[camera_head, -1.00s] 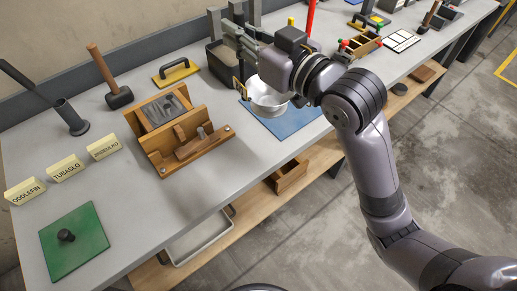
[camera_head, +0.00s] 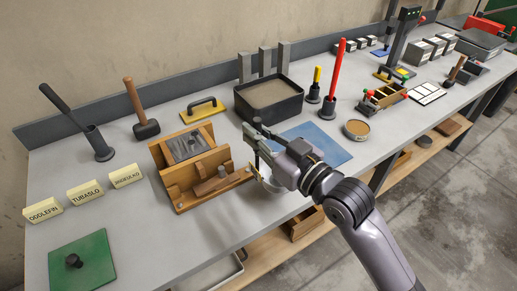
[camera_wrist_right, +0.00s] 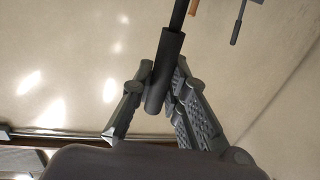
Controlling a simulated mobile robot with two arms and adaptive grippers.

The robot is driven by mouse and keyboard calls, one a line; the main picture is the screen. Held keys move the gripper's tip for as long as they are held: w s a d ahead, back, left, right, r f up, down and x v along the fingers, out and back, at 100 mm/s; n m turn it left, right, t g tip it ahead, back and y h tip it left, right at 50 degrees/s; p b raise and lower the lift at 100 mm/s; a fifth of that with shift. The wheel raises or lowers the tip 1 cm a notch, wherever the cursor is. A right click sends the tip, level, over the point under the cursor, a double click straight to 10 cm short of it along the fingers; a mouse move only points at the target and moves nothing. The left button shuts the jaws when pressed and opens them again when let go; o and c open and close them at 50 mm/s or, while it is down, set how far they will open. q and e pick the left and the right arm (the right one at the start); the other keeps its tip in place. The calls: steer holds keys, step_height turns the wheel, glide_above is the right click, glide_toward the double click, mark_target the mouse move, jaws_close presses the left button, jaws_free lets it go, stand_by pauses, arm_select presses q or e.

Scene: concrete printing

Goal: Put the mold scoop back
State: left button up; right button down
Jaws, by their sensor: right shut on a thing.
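My right gripper (camera_head: 257,150) is shut on a dark handle (camera_wrist_right: 165,75), which shows between the fingers in the right wrist view. A pale metal bowl (camera_head: 268,177) hangs just below this gripper, mostly hidden by it; I take it and the handle to be the mold scoop, though their joint is hidden. The bowl is at the front of the bench, right of the wooden mold (camera_head: 172,182) and left of the blue mat (camera_head: 325,143). Whether it touches the bench is unclear. My left gripper is not in view.
A sand-filled black bin (camera_head: 270,112) stands behind the mat, with a round tin (camera_head: 357,129) to its right. A mallet (camera_head: 147,129), a yellow-based float (camera_head: 203,109) and a dark tube with a black handle (camera_head: 99,145) stand at left. The mat is bare.

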steer(key=shift+f, duration=2.25)
steer(key=shift+f, duration=0.15)
steer(key=c, duration=1.6)
jaws_free()
